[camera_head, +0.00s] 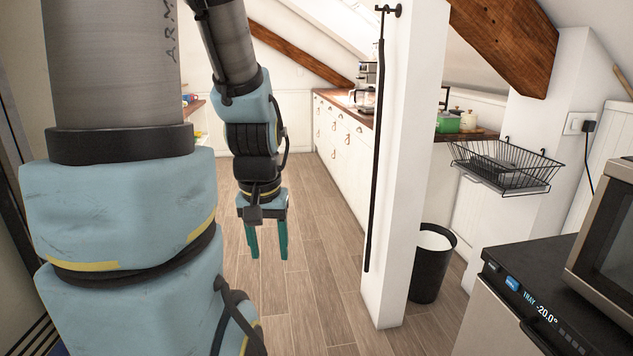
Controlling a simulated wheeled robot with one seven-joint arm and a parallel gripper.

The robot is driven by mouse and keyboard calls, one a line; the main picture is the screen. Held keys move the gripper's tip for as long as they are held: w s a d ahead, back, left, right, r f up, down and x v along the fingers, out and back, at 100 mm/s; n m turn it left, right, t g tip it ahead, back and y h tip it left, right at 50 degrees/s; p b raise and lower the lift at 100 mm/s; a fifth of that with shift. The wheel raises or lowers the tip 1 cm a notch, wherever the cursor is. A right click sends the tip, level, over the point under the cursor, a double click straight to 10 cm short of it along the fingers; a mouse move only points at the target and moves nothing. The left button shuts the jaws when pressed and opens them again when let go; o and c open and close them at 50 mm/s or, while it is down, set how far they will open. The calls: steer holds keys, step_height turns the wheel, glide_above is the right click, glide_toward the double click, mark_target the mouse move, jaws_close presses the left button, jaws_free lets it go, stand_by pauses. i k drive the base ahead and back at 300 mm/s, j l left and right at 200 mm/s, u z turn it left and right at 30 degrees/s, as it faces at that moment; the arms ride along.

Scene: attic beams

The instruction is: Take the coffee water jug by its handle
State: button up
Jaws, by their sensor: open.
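The coffee water jug (364,100) looks like a clear glass pot. It sits in the lower part of the coffee maker (368,73), at the far end of the wooden counter. The jug is small in view, and I cannot make out its handle. My gripper (267,256) hangs pointing down over the open floor, with its two teal fingers apart and nothing between them. It is well short of the counter, to the left of the jug and lower in the picture.
A white post (403,160) with a black rod stands right of the aisle. White cabinets (345,140) line the counter. A black bin (432,265), a wire basket (505,165) and a dark-topped appliance (545,275) are at right. The wooden floor (300,270) ahead is clear.

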mark_target(359, 94)
steer(key=i, duration=2.95)
steer(key=i+z, duration=0.1)
steer(key=i, duration=1.35)
steer(key=i+j, duration=0.2)
steer(key=i, duration=1.25)
